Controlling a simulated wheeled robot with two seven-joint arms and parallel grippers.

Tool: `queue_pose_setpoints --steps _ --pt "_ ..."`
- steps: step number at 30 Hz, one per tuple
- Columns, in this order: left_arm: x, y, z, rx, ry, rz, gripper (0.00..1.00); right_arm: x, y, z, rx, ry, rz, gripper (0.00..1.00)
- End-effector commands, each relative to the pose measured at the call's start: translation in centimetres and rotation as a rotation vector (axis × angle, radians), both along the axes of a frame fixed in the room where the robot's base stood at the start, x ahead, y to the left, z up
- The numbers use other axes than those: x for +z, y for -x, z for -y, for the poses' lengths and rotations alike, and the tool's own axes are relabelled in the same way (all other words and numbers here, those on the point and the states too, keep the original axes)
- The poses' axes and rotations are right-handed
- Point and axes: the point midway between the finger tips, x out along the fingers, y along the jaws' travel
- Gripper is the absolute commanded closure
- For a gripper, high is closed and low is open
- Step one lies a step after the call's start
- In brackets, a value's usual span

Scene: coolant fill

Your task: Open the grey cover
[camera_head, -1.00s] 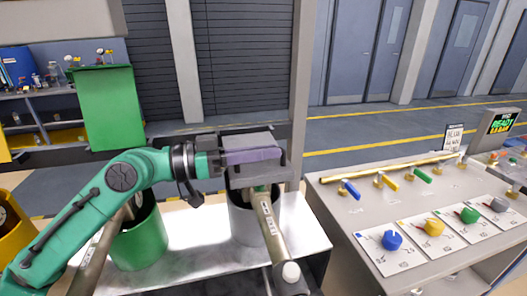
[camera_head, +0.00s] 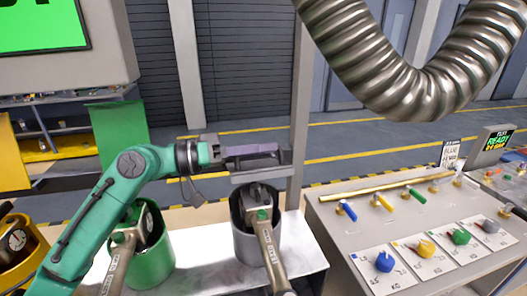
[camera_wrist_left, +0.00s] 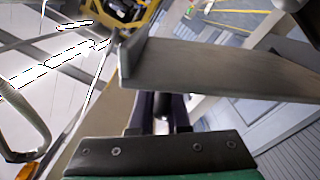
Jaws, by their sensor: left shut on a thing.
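The grey cover (camera_head: 262,172) shows nearly edge-on in the head view, raised above the grey container (camera_head: 243,243), whose round mouth is open to view. My left gripper (camera_head: 272,149), with purple fingers, is shut at the bar on the cover's upper side. In the left wrist view, the cover's flat grey plate (camera_wrist_left: 215,75) lies across the dark fingers (camera_wrist_left: 162,112), hiding their tips. My right gripper is not in view.
A green container (camera_head: 150,262) stands left of the grey one on a pale bench. A thick ribbed metal hose (camera_head: 420,85) hangs at upper right. A panel (camera_head: 340,235) with coloured levers and knobs stands right. A screen (camera_head: 38,25) is at upper left.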

Motion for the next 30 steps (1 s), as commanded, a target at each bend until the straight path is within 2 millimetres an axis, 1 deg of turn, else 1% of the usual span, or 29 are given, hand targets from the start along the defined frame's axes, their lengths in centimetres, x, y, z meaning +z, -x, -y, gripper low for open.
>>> queue_pose_setpoints --steps 1,7,14,24,25,27,30 --pt "1.0 -0.3 -0.1 0.000 0.010 -0.025 1.00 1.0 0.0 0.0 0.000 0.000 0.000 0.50" --pt "1.7 -1.3 -0.4 0.001 0.037 -0.110 1.00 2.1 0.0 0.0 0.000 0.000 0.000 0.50" --pt "1.9 -1.8 -0.6 0.001 0.049 -0.148 1.00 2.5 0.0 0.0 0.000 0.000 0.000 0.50" --pt "1.9 -1.8 -0.6 0.001 0.050 -0.151 1.00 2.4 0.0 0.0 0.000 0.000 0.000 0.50" --pt "1.9 -1.8 -0.6 0.001 0.050 -0.151 0.78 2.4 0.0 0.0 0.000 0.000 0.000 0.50" --pt "1.9 -1.8 -0.6 0.001 0.050 -0.151 0.55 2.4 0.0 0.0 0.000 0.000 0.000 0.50" --pt "1.9 -1.8 -0.6 0.001 0.050 -0.150 0.55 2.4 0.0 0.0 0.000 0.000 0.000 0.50"
